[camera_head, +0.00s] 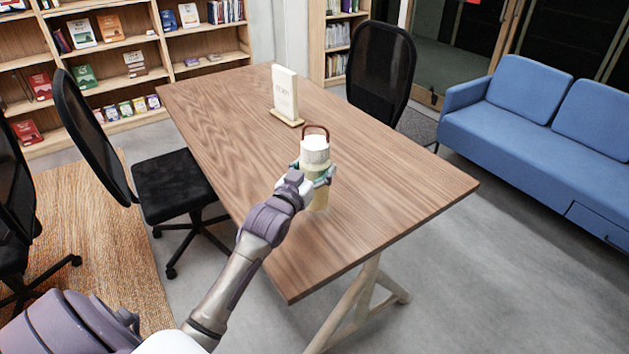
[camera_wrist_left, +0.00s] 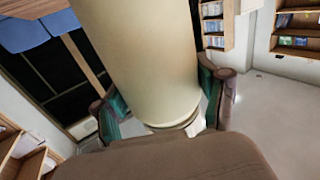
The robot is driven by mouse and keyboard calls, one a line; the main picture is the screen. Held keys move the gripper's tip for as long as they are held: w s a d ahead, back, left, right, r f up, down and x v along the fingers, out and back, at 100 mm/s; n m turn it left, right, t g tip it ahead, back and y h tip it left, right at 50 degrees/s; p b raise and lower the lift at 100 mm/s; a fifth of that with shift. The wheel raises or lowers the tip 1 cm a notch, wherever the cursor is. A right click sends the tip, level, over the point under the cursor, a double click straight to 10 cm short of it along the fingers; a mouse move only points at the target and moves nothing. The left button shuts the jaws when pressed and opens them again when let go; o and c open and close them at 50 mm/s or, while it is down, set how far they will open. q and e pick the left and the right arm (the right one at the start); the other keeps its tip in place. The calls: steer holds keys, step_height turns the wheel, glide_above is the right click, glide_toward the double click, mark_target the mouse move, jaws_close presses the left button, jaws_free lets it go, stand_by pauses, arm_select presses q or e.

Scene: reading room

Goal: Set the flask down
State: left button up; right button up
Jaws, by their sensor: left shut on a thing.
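The flask (camera_head: 315,150) has a white lid with a brown loop handle and a cream body. My left gripper (camera_head: 318,177) is shut on the flask around its body, below the lid. The flask is upright over the near part of the wooden table (camera_head: 395,205); I cannot tell whether its base touches the tabletop. In the left wrist view the cream flask (camera_wrist_left: 145,60) fills the middle, between the teal finger pads of the left gripper (camera_wrist_left: 165,112). My right gripper is not in view.
A white sign (camera_head: 285,93) on a wooden base stands on the table behind the flask. The tabletop around is otherwise clear. Black chairs (camera_head: 180,185) stand left and at the far end (camera_head: 380,65). A blue sofa (camera_head: 520,120) is at right, bookshelves (camera_head: 130,40) at the back.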

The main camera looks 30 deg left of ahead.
arm_select(q)
steer(key=shift+f, duration=2)
steer(key=o, duration=1.4)
steer(key=shift+f, duration=0.15)
steer(key=s, duration=0.4)
steer(key=s+d, duration=0.1)
steer(key=s, duration=0.7)
steer(key=shift+d, duration=0.3)
